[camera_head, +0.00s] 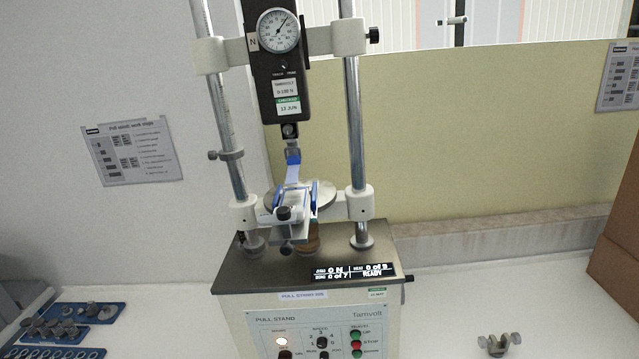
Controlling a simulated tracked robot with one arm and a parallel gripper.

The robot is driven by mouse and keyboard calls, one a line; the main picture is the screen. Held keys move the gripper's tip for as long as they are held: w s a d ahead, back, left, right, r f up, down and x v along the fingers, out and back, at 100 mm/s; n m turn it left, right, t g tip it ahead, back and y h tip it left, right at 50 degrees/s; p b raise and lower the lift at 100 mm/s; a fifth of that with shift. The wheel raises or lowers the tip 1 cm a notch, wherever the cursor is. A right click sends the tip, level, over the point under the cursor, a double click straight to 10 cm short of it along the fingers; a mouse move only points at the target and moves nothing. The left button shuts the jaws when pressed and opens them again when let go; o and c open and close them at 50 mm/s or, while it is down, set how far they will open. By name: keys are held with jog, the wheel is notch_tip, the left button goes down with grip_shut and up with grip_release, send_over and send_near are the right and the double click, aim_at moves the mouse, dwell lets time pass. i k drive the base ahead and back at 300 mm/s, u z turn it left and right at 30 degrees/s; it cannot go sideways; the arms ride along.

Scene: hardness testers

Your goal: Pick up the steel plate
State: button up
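I cannot single out a loose steel plate in this view. A round metal disc (326,194) sits on the pull stand, partly hidden behind a pale clamp fixture (291,214) with blue edges and dark knobs. A blue strip (292,172) hangs from the gauge's hook down to this fixture. Whether the disc is the steel plate, I cannot tell.
The pull stand (320,325) has two upright posts and a dial gauge (279,30); its display reads READY. Blue trays (85,311) of metal parts lie at lower left. A small metal winged part (499,345) lies at lower right. A brown box (617,250) stands at the right edge.

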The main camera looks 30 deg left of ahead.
aim_at(296, 198)
jog(key=u, duration=0.3)
jog(key=i, duration=0.9)
jog(key=u, duration=0.6)
